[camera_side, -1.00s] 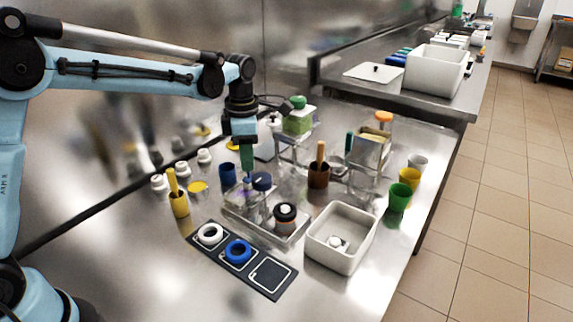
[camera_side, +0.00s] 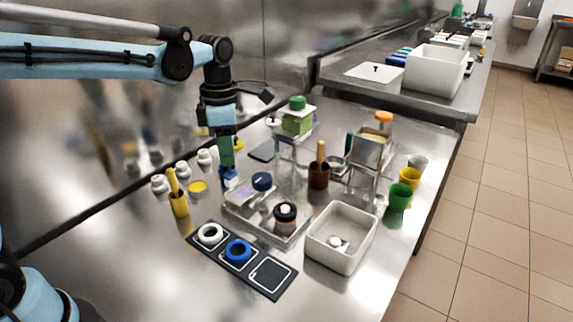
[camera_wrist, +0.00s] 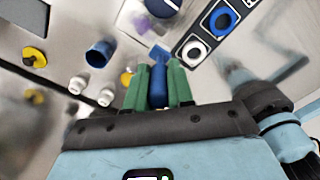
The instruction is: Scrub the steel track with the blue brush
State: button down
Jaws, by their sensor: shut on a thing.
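My gripper (camera_side: 226,160), with green fingers, is shut on the blue brush (camera_wrist: 157,88). In the wrist view the brush sits between the fingers (camera_wrist: 158,92), its lighter blue head (camera_wrist: 159,52) beyond the tips. In the side view the gripper is low, just left of a shallow metal tray (camera_side: 290,238), over the blue cup's area. The blue cup (camera_wrist: 99,53) stands empty, apart from the brush, in the wrist view. A purple patch (camera_side: 241,191) shows at the tray's left end. I cannot tell for sure which surface is the steel track.
On the tray stand a blue-lidded jar (camera_side: 262,181) and a dark jar (camera_side: 285,215). A black mat (camera_side: 270,277) with white and blue rings lies in front. A yellow cup with a handle (camera_side: 179,204) and white bottles (camera_side: 160,186) are left. A white bin (camera_side: 340,230) is right.

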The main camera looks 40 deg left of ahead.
jog(key=shift+r, duration=1.9)
jog(key=shift+f, duration=0.1)
jog(key=shift+f, duration=0.25)
